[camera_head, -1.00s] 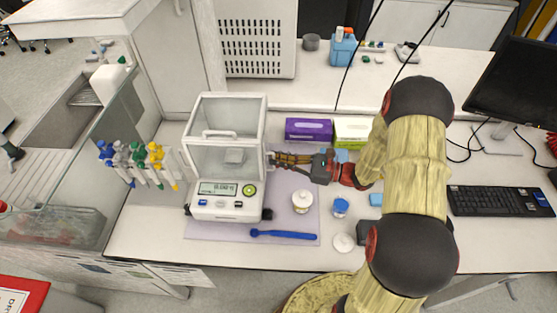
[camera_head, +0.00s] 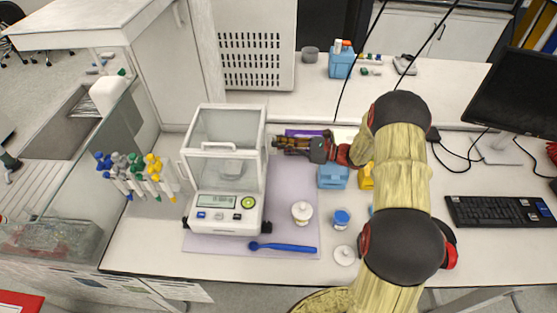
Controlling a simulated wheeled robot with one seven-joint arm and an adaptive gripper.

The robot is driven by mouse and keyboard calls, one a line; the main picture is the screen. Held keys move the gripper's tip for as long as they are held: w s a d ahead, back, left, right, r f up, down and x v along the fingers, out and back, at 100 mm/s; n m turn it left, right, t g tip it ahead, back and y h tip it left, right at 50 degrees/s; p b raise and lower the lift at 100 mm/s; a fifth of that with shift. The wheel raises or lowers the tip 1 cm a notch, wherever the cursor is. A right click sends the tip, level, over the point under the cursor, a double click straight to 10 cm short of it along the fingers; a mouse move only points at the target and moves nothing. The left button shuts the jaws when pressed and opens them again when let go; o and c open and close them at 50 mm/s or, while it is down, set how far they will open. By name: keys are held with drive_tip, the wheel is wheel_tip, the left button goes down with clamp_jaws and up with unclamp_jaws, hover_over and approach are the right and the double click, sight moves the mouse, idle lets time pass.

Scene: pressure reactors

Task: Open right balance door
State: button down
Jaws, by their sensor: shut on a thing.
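The balance (camera_head: 225,215) stands on a pale purple mat, with a clear draft shield that has a white frame. Its right door (camera_head: 263,160) is seen nearly edge-on, so how wide it stands open is hard to tell. My gripper (camera_head: 277,143) is at the rear part of the balance's right side, pointing left. It is shut on the right door's handle, which is mostly hidden by the fingers. A handle (camera_head: 220,146) on the front of the shield and the left side handle (camera_head: 183,170) are free.
A white jar (camera_head: 301,211), a blue-capped jar (camera_head: 341,218), a white lid (camera_head: 344,255) and a blue spatula (camera_head: 283,247) lie right and front of the balance. Boxes (camera_head: 333,177) sit under my arm. Pipettes (camera_head: 135,172) hang at left.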

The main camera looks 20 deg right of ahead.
drive_tip(key=shift+w+d, duration=0.35)
drive_tip(key=shift+w, duration=0.5)
drive_tip(key=c, duration=2)
unclamp_jaws()
drive_tip(key=v, duration=1.2)
